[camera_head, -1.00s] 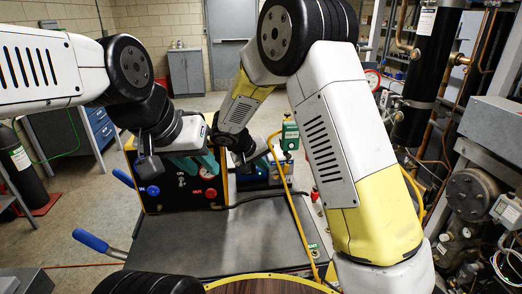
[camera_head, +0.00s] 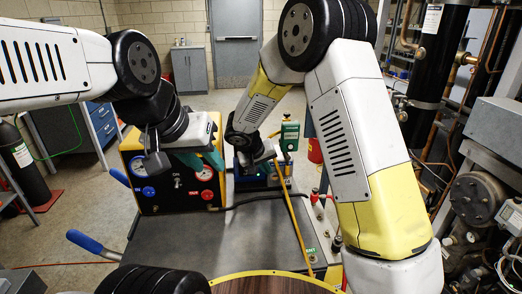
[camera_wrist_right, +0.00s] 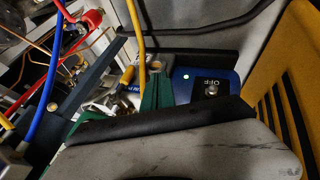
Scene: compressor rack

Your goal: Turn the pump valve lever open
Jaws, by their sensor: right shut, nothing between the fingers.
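The blue pump (camera_head: 258,180) stands at the back of the cart, right of the yellow-framed control box (camera_head: 151,192). In the right wrist view the pump (camera_wrist_right: 188,88) shows an OFF label, a switch and a lit green dot. A small yellow handle (camera_wrist_right: 128,76) by metal fittings beside it may be the valve lever; I cannot tell its position for sure. My right gripper (camera_wrist_right: 155,82) is shut and empty, its green finger close to the pump and fittings; contact is unclear. My left gripper (camera_head: 203,160) is open and empty before the control box.
A yellow hose (camera_head: 294,228) runs across the cart top (camera_head: 215,235) beside my right arm. A green bottle-like object (camera_head: 289,134) stands behind the pump. Copper pipes and a black cylinder (camera_head: 437,60) are at right. The middle of the cart top is clear.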

